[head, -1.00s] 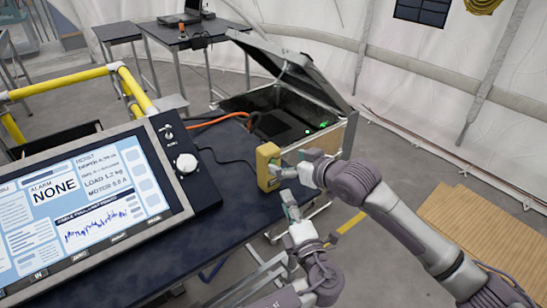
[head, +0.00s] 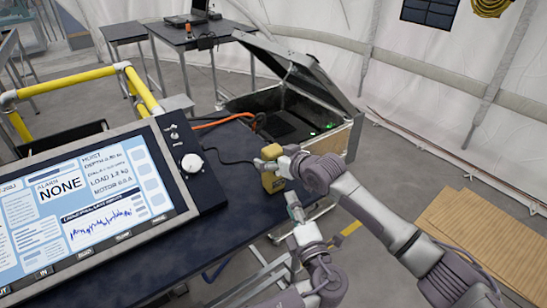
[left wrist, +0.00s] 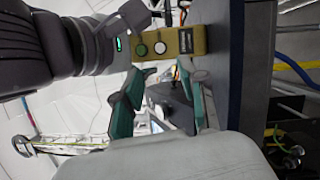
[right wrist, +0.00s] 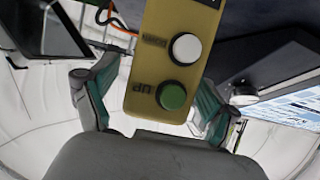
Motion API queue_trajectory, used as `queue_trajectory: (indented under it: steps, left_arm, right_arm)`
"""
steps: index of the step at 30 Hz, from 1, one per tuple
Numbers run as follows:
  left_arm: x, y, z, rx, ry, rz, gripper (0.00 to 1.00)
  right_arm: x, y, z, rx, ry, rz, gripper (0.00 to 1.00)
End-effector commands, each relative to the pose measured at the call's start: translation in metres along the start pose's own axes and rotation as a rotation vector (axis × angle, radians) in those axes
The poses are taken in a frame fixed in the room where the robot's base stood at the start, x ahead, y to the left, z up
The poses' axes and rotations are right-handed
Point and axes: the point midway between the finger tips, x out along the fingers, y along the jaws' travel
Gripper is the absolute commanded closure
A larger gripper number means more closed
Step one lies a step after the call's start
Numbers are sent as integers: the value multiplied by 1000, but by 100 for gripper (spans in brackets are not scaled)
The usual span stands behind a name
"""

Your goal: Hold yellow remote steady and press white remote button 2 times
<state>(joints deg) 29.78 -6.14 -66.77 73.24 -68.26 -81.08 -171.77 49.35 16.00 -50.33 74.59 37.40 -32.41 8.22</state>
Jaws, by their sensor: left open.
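The yellow remote (head: 272,183) hangs upright near the table's right edge. Its white button (right wrist: 186,48) and green button marked UP (right wrist: 172,95) face the right wrist camera. My right gripper (head: 270,160) has its fingers on both sides of the remote and appears shut on it; the fingers partly cover it in the head view. In the left wrist view the remote (left wrist: 190,40) lies across the top, its white button (left wrist: 160,48) clear. My left gripper (head: 293,205) is open and empty, below and right of the remote, apart from it; its fingers (left wrist: 160,85) point toward it.
A dark table (head: 225,212) carries a large screen panel (head: 85,205) at left. An open case (head: 330,138) with a raised lid stands behind the remote. A black cable (head: 228,161) and orange cable (head: 225,120) run nearby. Yellow rails (head: 75,80) stand at left.

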Motion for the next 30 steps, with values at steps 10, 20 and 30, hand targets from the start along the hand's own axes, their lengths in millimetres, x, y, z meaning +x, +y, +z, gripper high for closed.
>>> queue_trajectory:
  steps: [10, 20, 30]
  left_arm:
    - [0, 0, 0, 0, 0, 0, 58]
    - [0, 0, 0, 0, 0, 0, 95]
    - [0, 0, 0, 0, 0, 0, 100]
  right_arm:
    - [0, 0, 0, 0, 0, 0, 74]
    - [0, 0, 0, 1, -1, 0, 92]
    - [0, 0, 0, 1, -1, 0, 92]
